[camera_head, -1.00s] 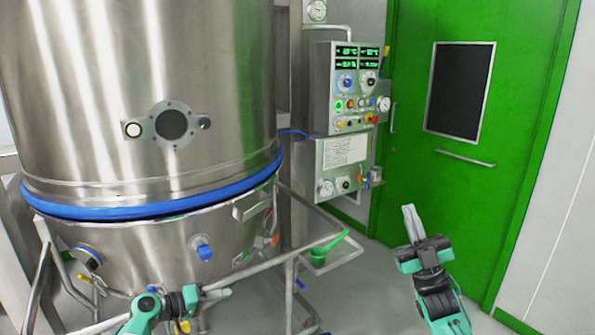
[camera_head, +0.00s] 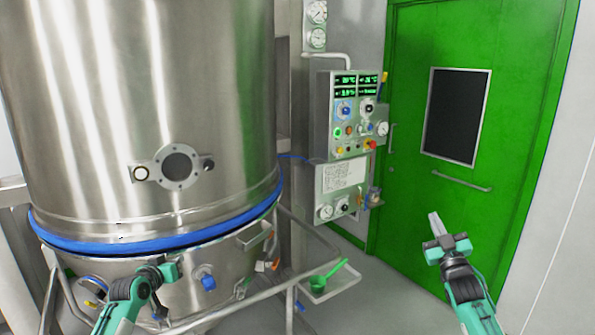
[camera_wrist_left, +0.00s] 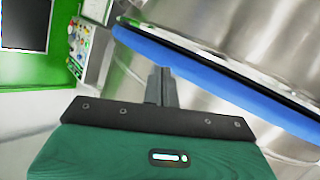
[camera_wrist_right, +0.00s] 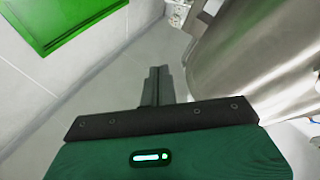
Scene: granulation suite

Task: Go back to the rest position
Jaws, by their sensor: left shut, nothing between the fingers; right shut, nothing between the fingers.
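My left gripper (camera_head: 166,266) is in front of the lower part of the steel vessel, at the lower left of the head view. In the left wrist view its fingers (camera_wrist_left: 160,86) are together with nothing between them. My right gripper (camera_head: 436,222) is raised in front of the green door, at the right of the head view. In the right wrist view its fingers (camera_wrist_right: 157,86) are shut and empty over the grey floor. Neither gripper visibly holds anything.
The large steel vessel (camera_head: 110,110) with a blue ring (camera_head: 150,236) fills the left. A control panel (camera_head: 352,118) stands behind it. A tray (camera_head: 340,286) with a green scoop (camera_head: 320,282) juts out between my arms. The green door (camera_head: 470,60) is at right, with open floor before it.

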